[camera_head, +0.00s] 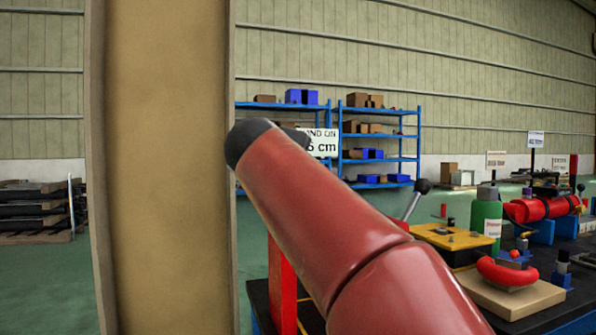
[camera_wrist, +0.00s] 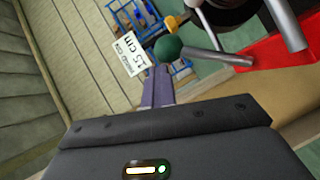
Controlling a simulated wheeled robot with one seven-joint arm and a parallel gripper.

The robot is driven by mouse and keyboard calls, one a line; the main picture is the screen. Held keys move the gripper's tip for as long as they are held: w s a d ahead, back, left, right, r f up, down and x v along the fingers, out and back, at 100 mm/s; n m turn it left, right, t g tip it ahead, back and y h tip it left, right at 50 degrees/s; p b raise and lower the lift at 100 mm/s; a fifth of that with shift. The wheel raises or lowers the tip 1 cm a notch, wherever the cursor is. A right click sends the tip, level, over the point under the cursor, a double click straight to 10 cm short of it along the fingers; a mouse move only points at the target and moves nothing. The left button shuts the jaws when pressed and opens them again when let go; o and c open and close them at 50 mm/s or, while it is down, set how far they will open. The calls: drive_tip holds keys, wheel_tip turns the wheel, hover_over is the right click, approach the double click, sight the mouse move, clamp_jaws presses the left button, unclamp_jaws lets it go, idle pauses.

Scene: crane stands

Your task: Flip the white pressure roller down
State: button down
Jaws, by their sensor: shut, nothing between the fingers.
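My gripper (camera_wrist: 158,74) shows in the wrist view, with its narrow fingers together and empty. A green ball knob (camera_wrist: 168,47) lies just beyond the fingertips, slightly to the right; I cannot tell whether they touch. A grey rod (camera_wrist: 218,57) runs to the right from beside the knob. At the upper right are a dark round part (camera_wrist: 232,10) and a thicker grey bar (camera_wrist: 286,28). I cannot pick out the white pressure roller with certainty. In the head view my red arm covers the middle, and the gripper cannot be made out.
A tan post (camera_head: 165,170) stands at the left in the head view. A red upright (camera_head: 282,290) stands beside my arm. To the right are a yellow plate (camera_head: 452,237), a green bottle (camera_head: 486,222) and a red ring (camera_head: 507,272) on a board. A sign (camera_wrist: 122,53) stands beyond the fingers.

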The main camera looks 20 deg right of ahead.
drive_tip(key=v, duration=0.7)
drive_tip(key=shift+s, duration=0.2)
drive_tip(key=shift+a, duration=0.15)
